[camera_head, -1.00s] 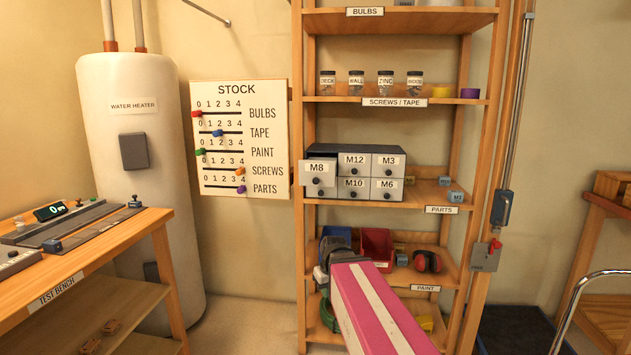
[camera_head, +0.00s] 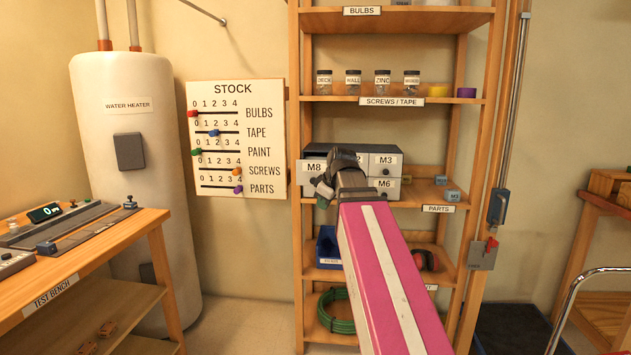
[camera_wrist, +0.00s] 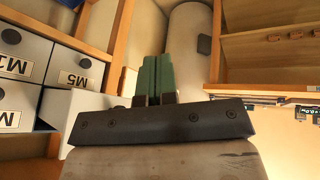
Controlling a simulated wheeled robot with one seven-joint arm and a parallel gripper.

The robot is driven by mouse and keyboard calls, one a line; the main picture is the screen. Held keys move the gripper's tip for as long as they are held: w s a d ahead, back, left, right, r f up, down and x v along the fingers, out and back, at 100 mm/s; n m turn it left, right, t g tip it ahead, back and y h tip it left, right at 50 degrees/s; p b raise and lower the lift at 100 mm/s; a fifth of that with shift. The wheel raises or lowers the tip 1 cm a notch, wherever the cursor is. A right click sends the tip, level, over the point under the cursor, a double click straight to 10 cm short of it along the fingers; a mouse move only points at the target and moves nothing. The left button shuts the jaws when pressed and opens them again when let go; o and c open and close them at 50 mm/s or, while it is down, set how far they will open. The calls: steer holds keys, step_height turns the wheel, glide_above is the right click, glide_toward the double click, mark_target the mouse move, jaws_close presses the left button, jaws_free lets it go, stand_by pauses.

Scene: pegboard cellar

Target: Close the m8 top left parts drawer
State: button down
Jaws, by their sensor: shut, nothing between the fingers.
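The grey parts cabinet (camera_head: 316,150) stands on the shelf marked PARTS. Its top left drawer, M8 (camera_head: 312,167), stands out from the neighbouring fronts, so it is partly open. My gripper (camera_head: 322,198) is in front of the cabinet at the lower right of the M8 front and hides part of it. In the wrist view, which looks upside down, the green fingers (camera_wrist: 158,78) are together with nothing between them. The pulled-out M8 drawer (camera_wrist: 68,108) shows pale at their left, partly hidden by my gripper body. I cannot tell whether they touch.
The M3 (camera_head: 386,161) and M6 (camera_head: 385,184) drawers look flush. My arm covers M12 and M10. The wooden shelf post (camera_head: 296,230) stands close to the left of the cabinet, with the STOCK board (camera_head: 237,140) beside it. A blue bin (camera_head: 328,246) sits one shelf below.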

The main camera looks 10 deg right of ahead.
step_height(320, 180, up, 13)
steer(key=s+n+t, duration=0.1)
steer(key=n+t, duration=0.1)
steer(key=n, duration=0.2)
steer(key=w+a+f, duration=0.1)
steer(key=w+f, duration=0.6)
steer(key=w, duration=0.2)
steer(key=shift+f+y, duration=0.3)
steer(key=shift+w, duration=0.1)
steer(key=w+d, duration=0.1)
steer(key=w, duration=0.4)
steer(key=w+d, duration=0.2)
steer(key=w, duration=0.3)
steer(key=w+d, duration=0.2)
steer(key=w, duration=0.3)
steer(key=shift+w, duration=0.1)
